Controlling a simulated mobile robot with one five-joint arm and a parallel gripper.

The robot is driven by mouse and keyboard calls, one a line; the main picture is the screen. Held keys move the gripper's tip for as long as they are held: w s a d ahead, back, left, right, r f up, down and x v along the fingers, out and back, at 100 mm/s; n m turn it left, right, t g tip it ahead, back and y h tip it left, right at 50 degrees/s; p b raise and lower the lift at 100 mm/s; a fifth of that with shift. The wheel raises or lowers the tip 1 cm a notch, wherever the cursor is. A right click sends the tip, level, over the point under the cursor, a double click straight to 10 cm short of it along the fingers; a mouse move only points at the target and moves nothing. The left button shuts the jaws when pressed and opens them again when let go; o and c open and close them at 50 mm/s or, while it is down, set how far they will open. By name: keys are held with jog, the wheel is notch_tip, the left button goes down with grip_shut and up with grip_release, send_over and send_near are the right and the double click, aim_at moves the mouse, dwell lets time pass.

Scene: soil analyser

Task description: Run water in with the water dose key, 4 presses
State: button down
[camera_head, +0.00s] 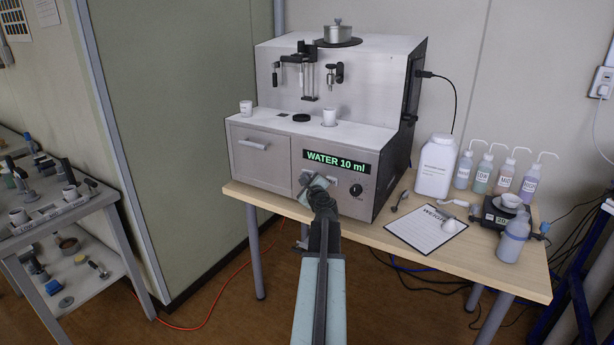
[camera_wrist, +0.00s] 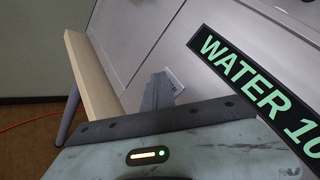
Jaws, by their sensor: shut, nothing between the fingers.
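The soil analyser (camera_head: 260,127) is a white and steel machine on a wooden table. Its display (camera_head: 335,161) reads "WATER 10 ml", and part of that display (camera_wrist: 250,80) shows large in the wrist view. My gripper (camera_head: 312,183) is in front of the lower front panel, below and left of the display. In the wrist view my gripper (camera_wrist: 160,88) is shut and empty, its fingertips close to the panel beside a small pale label or key. I cannot tell whether they touch it. The water dose key cannot be made out for certain; my gripper covers part of that area.
A black knob (camera_head: 356,190) is right of my gripper. A drawer (camera_head: 258,155) is at left. A white jug (camera_head: 436,165), wash bottles (camera_head: 497,172), a clipboard (camera_head: 426,230) and a scale (camera_head: 497,213) are on the table's right.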

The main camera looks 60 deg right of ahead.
jog(key=shift+a, duration=0.95)
jog(key=shift+d, duration=0.1)
jog(key=shift+d, duration=0.35)
jog(key=shift+d, duration=0.45)
dwell(0.9)
jog(key=shift+a, duration=0.9)
jog(key=shift+d, duration=0.15)
jog(key=shift+d, duration=0.3)
